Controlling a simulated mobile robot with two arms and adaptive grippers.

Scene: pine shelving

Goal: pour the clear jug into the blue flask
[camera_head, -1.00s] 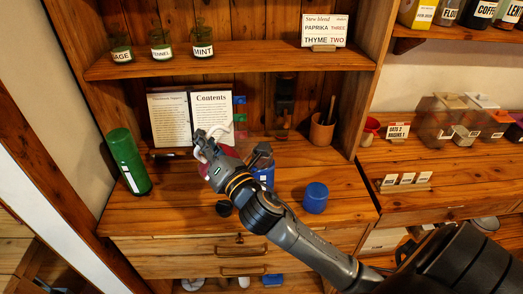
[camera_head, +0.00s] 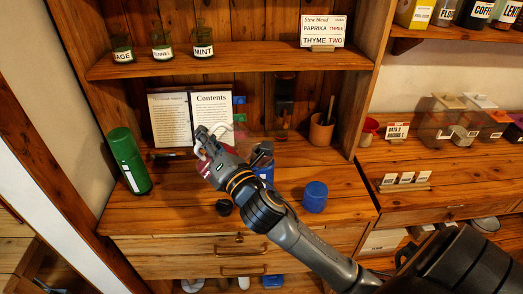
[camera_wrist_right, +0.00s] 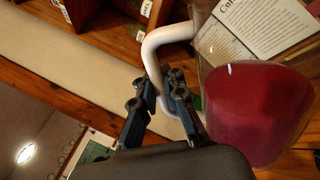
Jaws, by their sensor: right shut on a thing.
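My right gripper (camera_wrist_right: 158,95) is shut on the white handle of the clear jug (camera_wrist_right: 255,108), which holds dark red contents. In the head view, my right gripper (camera_head: 205,145) is above the cabinet top and hides most of the jug; only its pale handle and a little red show. The blue flask (camera_head: 264,171) stands on the cabinet top just right of the gripper, partly hidden behind my right arm. The wrist view does not clearly show the flask. I cannot tell how far the jug is tilted. My left gripper is not in view.
A green bottle (camera_head: 129,160) stands at the left. An open book (camera_head: 190,118) leans at the back. A blue round container (camera_head: 314,197) stands right of my arm, and a brown pot (camera_head: 321,130) behind.

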